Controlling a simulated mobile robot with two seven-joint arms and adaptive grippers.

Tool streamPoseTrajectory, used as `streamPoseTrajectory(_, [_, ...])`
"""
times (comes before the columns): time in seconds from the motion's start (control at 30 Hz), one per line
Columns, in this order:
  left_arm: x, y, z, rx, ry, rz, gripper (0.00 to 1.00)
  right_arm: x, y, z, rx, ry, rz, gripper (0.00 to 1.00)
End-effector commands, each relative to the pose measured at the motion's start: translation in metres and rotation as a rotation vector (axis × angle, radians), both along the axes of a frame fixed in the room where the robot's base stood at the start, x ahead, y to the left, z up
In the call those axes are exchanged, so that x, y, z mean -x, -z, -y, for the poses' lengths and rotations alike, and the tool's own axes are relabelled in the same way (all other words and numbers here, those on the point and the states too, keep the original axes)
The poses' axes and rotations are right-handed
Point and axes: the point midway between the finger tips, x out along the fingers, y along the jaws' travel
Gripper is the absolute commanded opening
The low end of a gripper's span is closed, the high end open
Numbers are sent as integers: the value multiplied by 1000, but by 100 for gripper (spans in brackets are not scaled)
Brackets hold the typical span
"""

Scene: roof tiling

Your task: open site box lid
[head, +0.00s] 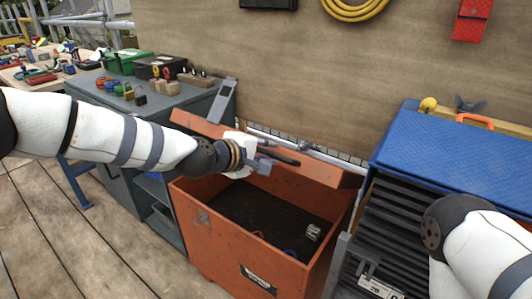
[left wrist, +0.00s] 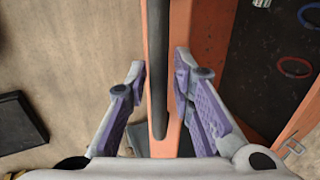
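The orange site box (head: 235,245) stands on the deck with its dark interior showing. Its orange lid (head: 325,174) is raised and tilted back at the rear, towards the wall. A dark bar handle (head: 280,157) runs along the lid, and it also shows in the left wrist view (left wrist: 158,60). My left gripper (head: 265,165) is at the lid beside the handle. In the left wrist view its purple-padded fingers (left wrist: 160,85) are apart, one on each side of the bar and lid edge. Contact is unclear. My right gripper is out of view.
A grey workbench (head: 190,100) with tools stands left of the box. A blue-topped unit with dark slats (head: 460,150) stands close on the right. The board wall (head: 300,80) is right behind. Rings and a small item (head: 312,232) lie inside the box.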

Motion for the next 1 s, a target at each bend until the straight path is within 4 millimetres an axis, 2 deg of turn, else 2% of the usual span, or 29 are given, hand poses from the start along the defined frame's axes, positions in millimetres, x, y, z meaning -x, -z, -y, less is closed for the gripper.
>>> streamPoseTrajectory(0.37, [5, -4, -4, 0, 0, 1, 32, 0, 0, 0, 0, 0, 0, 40])
streamPoseTrajectory(0.7, [67, -41, -49, 1, 0, 1, 32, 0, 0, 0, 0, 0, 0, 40])
streamPoseTrajectory(0.83, [82, -50, -60, 0, 0, 1, 32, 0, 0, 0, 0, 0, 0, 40])
streamPoseTrajectory(1.0, [88, -53, -64, -1, 0, 1, 32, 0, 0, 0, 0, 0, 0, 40])
